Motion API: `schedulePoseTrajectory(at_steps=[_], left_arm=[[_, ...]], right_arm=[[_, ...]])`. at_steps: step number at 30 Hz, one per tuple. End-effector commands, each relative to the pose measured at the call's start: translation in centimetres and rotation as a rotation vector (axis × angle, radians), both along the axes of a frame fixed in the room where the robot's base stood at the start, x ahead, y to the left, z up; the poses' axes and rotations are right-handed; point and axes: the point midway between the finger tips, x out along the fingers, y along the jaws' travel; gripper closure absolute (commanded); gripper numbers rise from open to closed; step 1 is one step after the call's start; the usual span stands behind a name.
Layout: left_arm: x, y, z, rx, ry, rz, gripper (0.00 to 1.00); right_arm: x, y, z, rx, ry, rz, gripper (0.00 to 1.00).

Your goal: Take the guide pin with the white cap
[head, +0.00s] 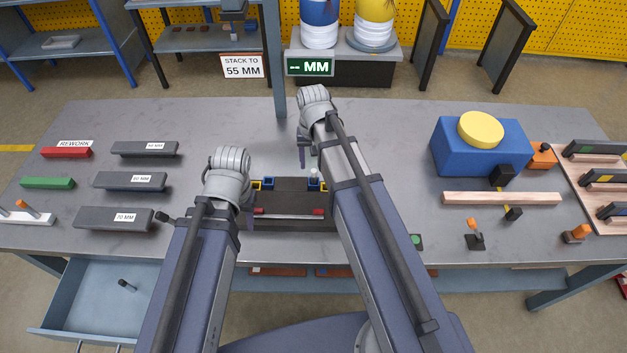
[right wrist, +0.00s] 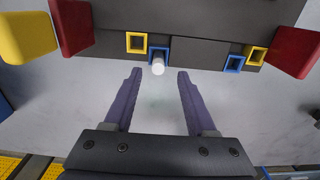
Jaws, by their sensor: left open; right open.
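The guide pin with the white cap (right wrist: 158,66) stands in a blue-rimmed socket of the dark fixture (right wrist: 205,52), seen from above in the right wrist view. In the head view its white cap (head: 314,174) shows at the fixture's right end. My right gripper (right wrist: 159,76) is open and empty. Its two purple fingers lie either side of the pin's line, with the cap at about their tips. I cannot tell whether they touch it. In the head view my right gripper (head: 302,152) hangs just behind the fixture. My left gripper (head: 228,180) is left of the fixture; its fingers are mostly hidden.
Grey blocks (head: 130,181) marked in MM lie at left, above an open drawer (head: 90,305). A blue box with a yellow disc (head: 481,130) and a wooden bar (head: 500,198) stand at right. The back middle of the bench is fairly clear.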

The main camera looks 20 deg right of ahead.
Motion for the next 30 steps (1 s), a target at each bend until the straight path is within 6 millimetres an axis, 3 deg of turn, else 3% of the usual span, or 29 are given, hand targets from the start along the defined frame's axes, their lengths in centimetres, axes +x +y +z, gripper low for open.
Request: schedulePoseTrajectory(at_steps=[2,11,22,30], left_arm=[[0.0,0.0,-1.1,0.000,0.000,0.000,0.55],[0.0,0.0,-1.7,0.000,0.000,0.000,0.55],[0.0,0.0,-6.0,0.000,0.000,0.000,0.55],[0.0,0.0,-6.2,0.000,0.000,0.000,0.55]], right_arm=[[0.0,0.0,-1.1,0.000,0.000,0.000,0.44],[0.0,-0.1,-1.7,0.000,0.000,0.000,0.44],[-0.1,-0.2,-6.0,0.000,0.000,0.000,0.44],[-0.1,-0.2,-6.2,0.000,0.000,0.000,0.44]])
